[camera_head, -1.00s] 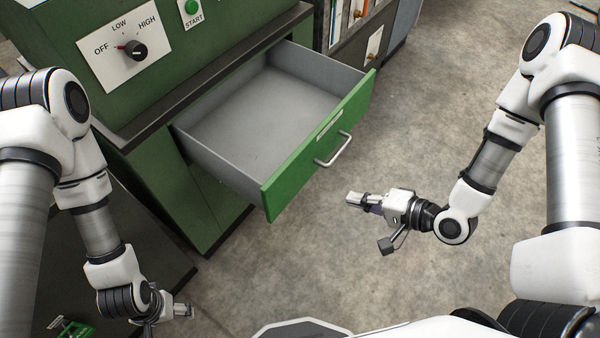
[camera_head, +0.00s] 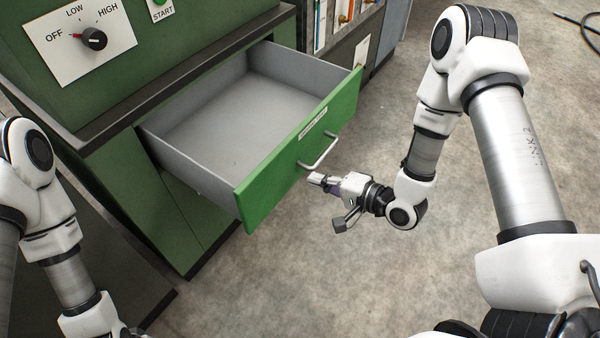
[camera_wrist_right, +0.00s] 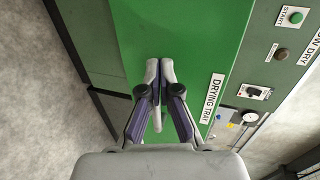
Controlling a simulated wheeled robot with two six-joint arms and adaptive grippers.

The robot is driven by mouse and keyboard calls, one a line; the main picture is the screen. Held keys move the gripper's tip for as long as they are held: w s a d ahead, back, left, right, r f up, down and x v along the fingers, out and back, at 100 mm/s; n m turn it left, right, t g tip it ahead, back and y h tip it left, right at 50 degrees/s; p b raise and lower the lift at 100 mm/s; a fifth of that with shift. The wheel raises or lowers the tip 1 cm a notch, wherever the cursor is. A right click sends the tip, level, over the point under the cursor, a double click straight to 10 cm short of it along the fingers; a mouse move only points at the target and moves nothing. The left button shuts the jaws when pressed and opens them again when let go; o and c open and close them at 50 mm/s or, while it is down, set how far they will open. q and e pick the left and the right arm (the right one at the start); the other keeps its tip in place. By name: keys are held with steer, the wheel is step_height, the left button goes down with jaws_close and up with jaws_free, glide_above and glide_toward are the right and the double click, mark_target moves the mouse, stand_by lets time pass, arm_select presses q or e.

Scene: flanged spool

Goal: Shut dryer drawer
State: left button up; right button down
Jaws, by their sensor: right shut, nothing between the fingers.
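The dryer drawer (camera_head: 303,150) stands pulled out of the green dryer cabinet (camera_head: 185,225), with an empty grey inside (camera_head: 225,125). Its green front carries a metal bar handle (camera_head: 320,154) and a label, which reads "DRYING TRAY" in the right wrist view (camera_wrist_right: 211,99). My right gripper (camera_head: 314,179) is shut and empty, just in front of the drawer front near the handle. In the right wrist view its fingertips (camera_wrist_right: 160,68) point at the green front and partly hide the handle; I cannot tell whether they touch. My left gripper is out of view; only my left arm shows.
A control panel with an OFF/LOW/HIGH knob (camera_head: 93,39) and a green START button (camera_head: 159,2) sits above the drawer. A dark worktop edge (camera_head: 180,75) runs over the drawer. The concrete floor (camera_head: 290,270) in front is clear.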

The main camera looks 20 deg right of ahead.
mark_target(290, 168)
steer(key=x, duration=0.2)
steer(key=r+x, duration=0.1)
steer(key=x, duration=0.2)
steer(key=shift+w+a, duration=0.15)
steer(key=shift+w, duration=0.05)
